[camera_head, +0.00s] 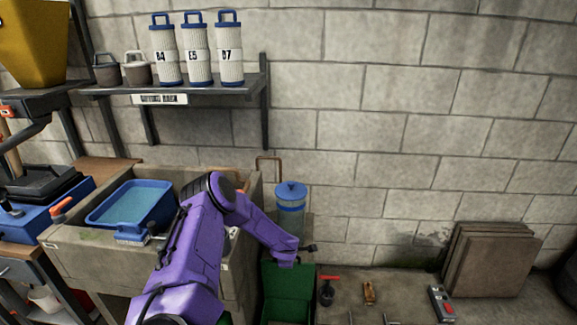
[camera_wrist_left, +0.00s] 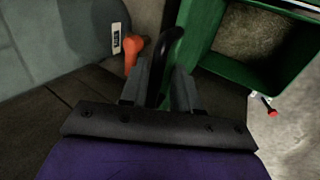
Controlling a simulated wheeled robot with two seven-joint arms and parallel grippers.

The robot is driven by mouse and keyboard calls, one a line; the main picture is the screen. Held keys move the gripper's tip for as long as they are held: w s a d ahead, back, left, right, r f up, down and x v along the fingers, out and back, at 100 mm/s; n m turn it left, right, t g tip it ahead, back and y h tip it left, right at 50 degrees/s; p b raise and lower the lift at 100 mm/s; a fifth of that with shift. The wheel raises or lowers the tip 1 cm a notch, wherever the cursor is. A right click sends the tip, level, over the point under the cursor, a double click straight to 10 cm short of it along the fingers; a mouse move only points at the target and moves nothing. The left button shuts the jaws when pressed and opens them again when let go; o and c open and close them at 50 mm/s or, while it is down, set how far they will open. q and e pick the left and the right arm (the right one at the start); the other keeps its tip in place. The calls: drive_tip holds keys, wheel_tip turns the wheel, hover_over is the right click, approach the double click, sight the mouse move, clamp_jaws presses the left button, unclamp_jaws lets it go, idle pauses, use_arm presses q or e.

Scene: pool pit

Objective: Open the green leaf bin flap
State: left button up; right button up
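The green leaf bin (camera_head: 287,310) stands on the floor beside the stone sink, low in the middle of the head view. Its green flap (camera_head: 287,278) appears raised at the back, with a dark opening in front. In the left wrist view the open green box (camera_wrist_left: 232,68) is at upper right, with the edge of a green panel (camera_wrist_left: 196,35) beside it. A black curved handle (camera_wrist_left: 165,50) lies between the fingers of my left gripper (camera_wrist_left: 160,90), which looks shut on it. In the head view the gripper (camera_head: 308,248) is small. My right gripper is not in view.
A stone sink (camera_head: 100,243) with a blue tub (camera_head: 130,205) stands left of the bin. A blue-lidded container (camera_head: 290,197) is behind. A red-handled tool (camera_head: 328,288) and other small items lie right of the bin. Slabs (camera_head: 490,260) lean on the wall.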

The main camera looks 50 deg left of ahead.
use_arm(q)
drive_tip(key=shift+a, duration=0.1)
drive_tip(key=shift+r, duration=0.1)
drive_tip(key=p+v, duration=0.4)
drive_tip(key=v, duration=0.6)
idle(0.5)
